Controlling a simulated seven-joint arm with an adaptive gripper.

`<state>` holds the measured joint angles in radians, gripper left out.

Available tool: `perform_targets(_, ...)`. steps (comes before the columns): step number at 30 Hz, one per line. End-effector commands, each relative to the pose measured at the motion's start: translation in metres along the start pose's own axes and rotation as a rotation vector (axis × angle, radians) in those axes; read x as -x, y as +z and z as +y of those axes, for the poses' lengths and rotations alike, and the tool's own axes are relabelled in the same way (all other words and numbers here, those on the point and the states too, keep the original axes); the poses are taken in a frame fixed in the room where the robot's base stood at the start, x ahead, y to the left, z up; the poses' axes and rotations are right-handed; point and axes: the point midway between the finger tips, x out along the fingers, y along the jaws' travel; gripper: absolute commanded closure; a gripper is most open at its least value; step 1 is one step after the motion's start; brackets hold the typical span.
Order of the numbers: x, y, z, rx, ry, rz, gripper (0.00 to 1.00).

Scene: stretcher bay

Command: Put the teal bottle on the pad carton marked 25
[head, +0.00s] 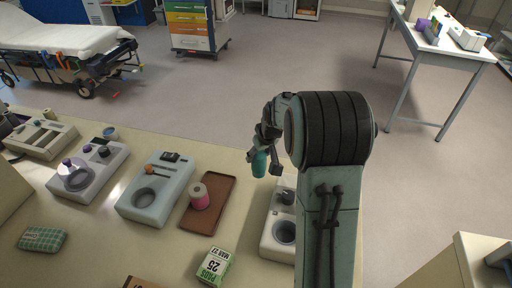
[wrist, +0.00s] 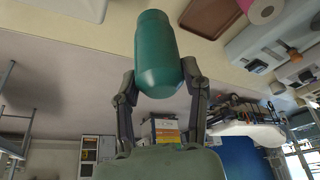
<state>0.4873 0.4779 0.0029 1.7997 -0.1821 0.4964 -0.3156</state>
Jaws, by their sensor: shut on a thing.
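The teal bottle (head: 260,163) is held in my gripper (head: 264,165) above the far edge of the counter in the head view. In the wrist view the bottle (wrist: 158,52) sits between the two fingers (wrist: 160,82), which are shut on it. The pad carton marked 25 (head: 214,266) is white and green and stands on the counter at the bottom middle of the head view. My gripper and the bottle are well beyond the carton and to its right, apart from it.
A brown tray (head: 222,187) and a pink roll (head: 200,196) lie between carton and counter edge. Grey devices (head: 157,212) stand to the left, another (head: 270,237) right of the carton beside my arm. A green patterned pack (head: 42,239) lies at left. Counter around the carton looks partly clear.

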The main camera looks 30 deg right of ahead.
Motion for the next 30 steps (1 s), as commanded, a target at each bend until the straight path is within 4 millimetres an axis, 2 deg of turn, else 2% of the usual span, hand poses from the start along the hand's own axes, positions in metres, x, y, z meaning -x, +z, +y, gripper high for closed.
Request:
perform_targets(3,0.010,0.008,-0.004,0.001,0.000,0.000,0.94)
perform_targets(8,0.014,0.013,-0.006,0.028,-0.012,0.000,0.94)
perform_targets(11,0.013,0.016,-0.008,0.123,-0.052,-0.001,0.94)
perform_targets(14,0.011,0.027,-0.019,0.291,-0.124,-0.001,0.94)
perform_targets(16,0.010,0.039,-0.035,0.446,-0.190,0.000,0.94)
perform_targets(20,0.016,0.066,-0.082,0.802,-0.340,0.001,0.94)
perform_targets(24,0.034,0.100,-0.139,1.197,-0.502,0.001,0.94)
perform_targets(27,0.047,0.121,-0.168,1.383,-0.577,0.002,0.94)
perform_targets(30,0.058,0.135,-0.187,1.466,-0.609,0.002,0.94)
